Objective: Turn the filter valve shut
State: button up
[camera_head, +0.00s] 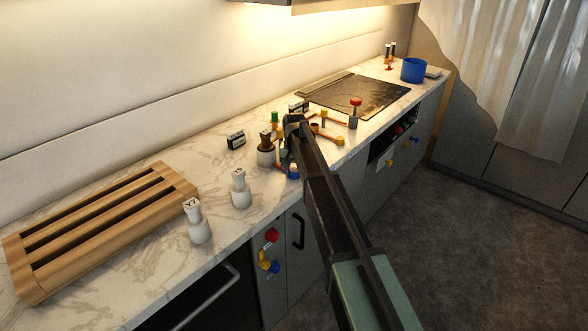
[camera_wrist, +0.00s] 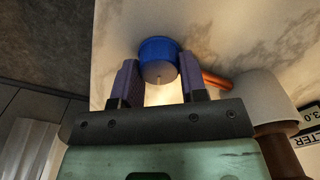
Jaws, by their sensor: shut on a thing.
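A blue valve knob (camera_wrist: 158,52) with a pale round centre is at the top middle of the wrist view. My gripper (camera_wrist: 160,80) has its two dark fingers on either side of it, shut on it. A copper-coloured pipe (camera_wrist: 216,81) runs right from the knob to a white body (camera_wrist: 268,98) with a brown top (camera_wrist: 282,148). A label (camera_wrist: 308,124) reading "FILTER" and "3.0" is at the right edge. In the head view the blue knob (camera_head: 293,171) shows near the counter's front edge, below my wrist. My arm hides part of the fittings there.
A wooden slatted rack (camera_head: 100,228) lies further left. Copper pipes with coloured knobs (camera_head: 355,101) stand right, before the dark hob (camera_head: 350,92). A blue pot (camera_head: 413,70) is at the far end.

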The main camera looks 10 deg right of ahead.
aim_at(295, 169)
jog(key=shift+d+m, duration=0.1)
jog(key=shift+m, duration=2.2)
jog(key=o, duration=0.9)
notch_tip(295, 169, up, 11)
jog(key=p, duration=1)
jog(key=shift+f+p, duration=0.1)
jog(key=shift+p, duration=0.3)
